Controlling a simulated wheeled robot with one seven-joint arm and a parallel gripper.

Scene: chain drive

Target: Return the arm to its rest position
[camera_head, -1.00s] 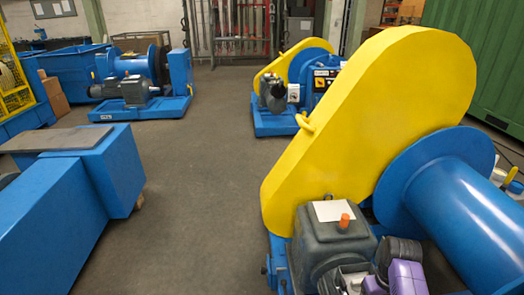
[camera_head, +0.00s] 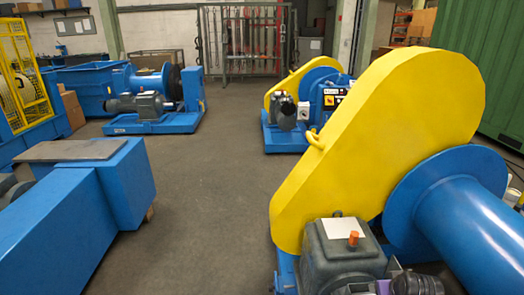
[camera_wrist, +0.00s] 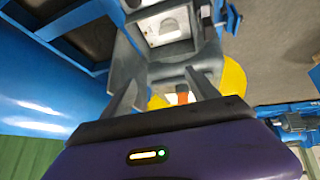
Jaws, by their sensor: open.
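My gripper (camera_wrist: 158,74) shows in the wrist view with its two grey fingers apart and nothing seen between them.
The yellow chain guard (camera_head: 385,130) and blue drum (camera_head: 470,215) stand close at the right. A blue machine frame (camera_head: 55,225) is at the left. The grey floor (camera_head: 215,200) between is clear. Two more blue machines (camera_head: 155,122) (camera_head: 285,138) stand farther back.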

